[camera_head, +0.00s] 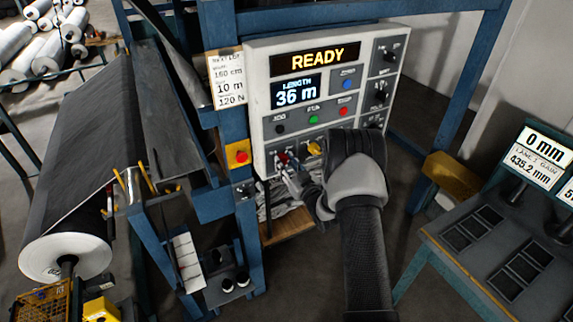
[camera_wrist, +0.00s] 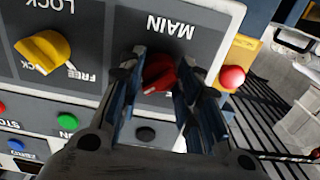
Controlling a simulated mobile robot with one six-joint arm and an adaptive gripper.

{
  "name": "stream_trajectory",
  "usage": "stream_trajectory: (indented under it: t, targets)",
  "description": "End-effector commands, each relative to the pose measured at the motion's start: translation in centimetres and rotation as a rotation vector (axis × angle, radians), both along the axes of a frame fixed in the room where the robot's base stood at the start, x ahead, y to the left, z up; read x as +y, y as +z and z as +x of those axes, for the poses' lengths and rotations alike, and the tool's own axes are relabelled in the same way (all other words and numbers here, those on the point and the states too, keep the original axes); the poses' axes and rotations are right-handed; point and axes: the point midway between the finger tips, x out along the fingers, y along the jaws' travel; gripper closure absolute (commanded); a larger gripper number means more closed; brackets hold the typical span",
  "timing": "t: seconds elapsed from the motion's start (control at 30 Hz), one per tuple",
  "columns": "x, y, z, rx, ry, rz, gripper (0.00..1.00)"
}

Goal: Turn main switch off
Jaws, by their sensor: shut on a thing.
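The main switch is a red rotary knob (camera_wrist: 160,72) under the label MAIN, which appears upside down in the wrist view. In the head view the red knob (camera_head: 283,158) shows at the lower left of the white control panel (camera_head: 258,95). My gripper (camera_wrist: 157,80) has one finger on each side of the knob and is shut on it. In the head view my gripper (camera_head: 287,170) reaches the panel's lower left from below, and my arm hides part of the panel's lower right. The knob's exact setting is hard to tell. The display (camera_head: 315,59) reads READY.
A yellow knob (camera_wrist: 42,50) marked LOCK and FREE sits beside the main switch. A red button on a yellow box (camera_head: 239,155) is left of the panel. Green (camera_wrist: 68,122) and black (camera_wrist: 146,134) buttons are close by. A bench (camera_head: 480,250) stands at right.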

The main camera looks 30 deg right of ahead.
Motion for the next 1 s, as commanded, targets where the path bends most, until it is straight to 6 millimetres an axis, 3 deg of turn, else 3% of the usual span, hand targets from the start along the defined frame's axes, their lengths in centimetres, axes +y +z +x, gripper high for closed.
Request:
stream_trajectory:
  t: [0.47, 1.0]
  targets:
    - [-0.04, -0.37, 0.03, -0.006, 0.0, -0.134, 0.93]
    - [-0.13, -0.6, 0.01, -0.025, -0.001, -0.625, 0.93]
